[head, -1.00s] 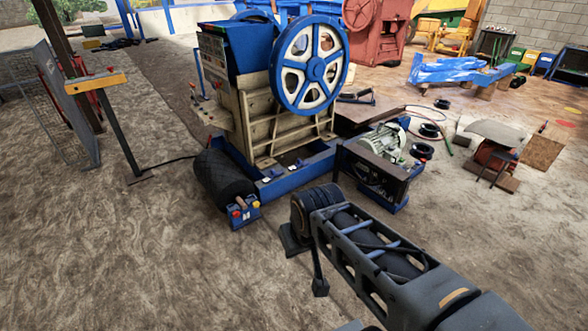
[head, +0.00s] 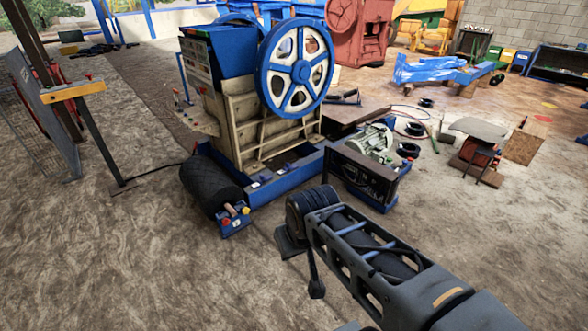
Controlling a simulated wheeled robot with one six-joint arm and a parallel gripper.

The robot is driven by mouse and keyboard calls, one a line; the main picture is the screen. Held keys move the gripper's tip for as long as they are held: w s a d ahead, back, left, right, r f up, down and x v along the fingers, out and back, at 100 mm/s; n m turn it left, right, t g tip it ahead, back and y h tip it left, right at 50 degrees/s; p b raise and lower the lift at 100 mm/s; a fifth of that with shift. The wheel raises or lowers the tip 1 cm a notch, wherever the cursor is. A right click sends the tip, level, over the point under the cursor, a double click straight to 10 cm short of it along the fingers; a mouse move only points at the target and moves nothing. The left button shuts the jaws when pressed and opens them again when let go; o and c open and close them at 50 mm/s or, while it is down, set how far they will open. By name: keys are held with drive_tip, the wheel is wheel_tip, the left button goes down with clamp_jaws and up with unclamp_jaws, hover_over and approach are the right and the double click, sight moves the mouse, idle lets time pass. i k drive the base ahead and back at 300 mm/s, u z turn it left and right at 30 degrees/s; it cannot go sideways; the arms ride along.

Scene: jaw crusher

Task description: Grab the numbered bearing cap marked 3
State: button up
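The jaw crusher (head: 255,128) stands in the upper middle of the head view, with a blue and white flywheel (head: 297,66). Small blue pieces with pale marks (head: 262,180) sit on its blue base frame (head: 298,174). A blue block with red and yellow knobs and a white label (head: 236,224) is at the frame's near left corner. No number is readable, so I cannot tell which piece is the cap marked 3. My gripper (head: 300,268) is at the dark arm end, in front of the frame and apart from it. Its fingers are not clear.
A black roller (head: 210,185) lies left of the frame. A motor on a stand (head: 372,145) is at its right. A post with a yellow bar (head: 75,92) stands at the left, with a cable on the floor. The near left floor is clear.

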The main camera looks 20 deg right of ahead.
sight(288, 167)
drive_tip(key=z, duration=0.45)
drive_tip(key=i, duration=1.7)
drive_tip(key=z, duration=0.2)
drive_tip(key=i, duration=2.1)
drive_tip(key=u, duration=0.4)
